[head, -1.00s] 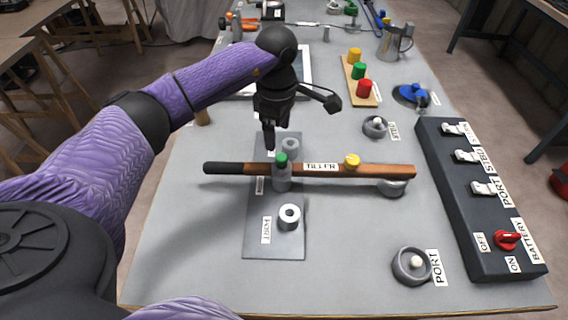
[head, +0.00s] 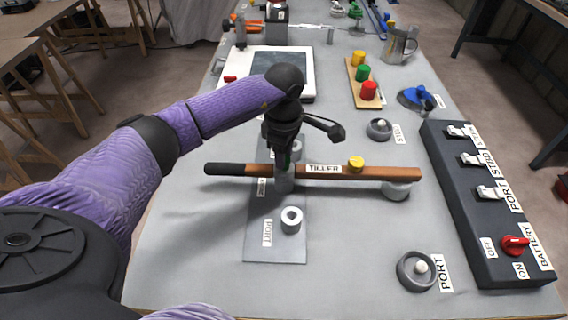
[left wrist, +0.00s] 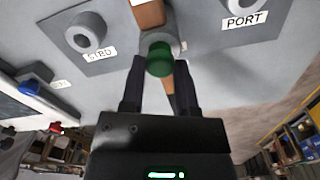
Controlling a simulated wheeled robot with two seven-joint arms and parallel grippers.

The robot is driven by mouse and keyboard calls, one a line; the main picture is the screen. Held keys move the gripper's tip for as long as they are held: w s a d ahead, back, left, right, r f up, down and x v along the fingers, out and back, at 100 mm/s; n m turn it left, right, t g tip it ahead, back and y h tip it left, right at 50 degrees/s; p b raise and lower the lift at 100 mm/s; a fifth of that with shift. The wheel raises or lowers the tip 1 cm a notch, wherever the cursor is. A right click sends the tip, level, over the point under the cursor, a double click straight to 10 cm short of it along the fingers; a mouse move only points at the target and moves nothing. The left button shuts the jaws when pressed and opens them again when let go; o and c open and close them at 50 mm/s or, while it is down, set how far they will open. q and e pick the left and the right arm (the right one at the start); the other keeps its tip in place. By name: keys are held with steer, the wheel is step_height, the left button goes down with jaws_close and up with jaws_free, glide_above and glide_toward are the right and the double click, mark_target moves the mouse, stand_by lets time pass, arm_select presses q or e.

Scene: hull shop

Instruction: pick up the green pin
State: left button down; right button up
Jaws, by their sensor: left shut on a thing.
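The green pin (left wrist: 160,60) shows as a green round head between my left fingers in the left wrist view, over the grey post of the tiller. My left gripper (head: 286,158) points down at the tiller and is shut on the pin. In the head view the gripper hides most of the pin. The brown wooden tiller (head: 225,169) lies across the grey post (head: 284,184), with a yellow knob (head: 356,163) on it. I cannot tell whether the pin is still in its hole. My right gripper is not in view.
A grey plate with a PORT socket (head: 291,220) lies in front of the tiller. A dark switch panel (head: 473,205) stands at right. A wooden block (head: 353,78) with yellow, green and red cylinders stands behind. The table's front left is clear.

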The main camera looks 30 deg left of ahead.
arm_select(q)
step_height(320, 180, up, 10)
steer(key=p, duration=0.2)
stand_by(0.5)
